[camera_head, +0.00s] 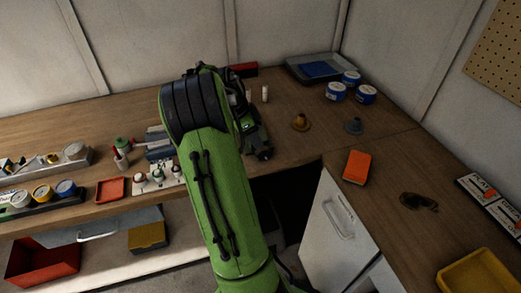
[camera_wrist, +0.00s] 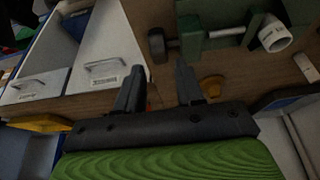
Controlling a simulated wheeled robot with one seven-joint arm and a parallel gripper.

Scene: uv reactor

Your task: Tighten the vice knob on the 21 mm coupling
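The green vice (camera_wrist: 248,32) stands on the wooden bench at the top of the wrist view. A white ring-shaped coupling (camera_wrist: 275,37) sits at its jaws. I cannot read its size or tell how firmly it is held. The dark vice knob (camera_wrist: 157,45) is at the left end of the screw. My gripper (camera_wrist: 158,78) is open, with nothing visible between its fingers. Its fingertips appear just below the knob, apart from it. In the head view the vice (camera_head: 254,137) shows beside my green arm, which hides part of it and my gripper.
A small white cylinder (camera_head: 265,93) stands behind the vice. Brown (camera_head: 301,123) and grey (camera_head: 354,126) pieces lie to its right. An orange box (camera_head: 357,167) is on the right bench. A rack of small parts (camera_head: 158,181) stands left of my arm.

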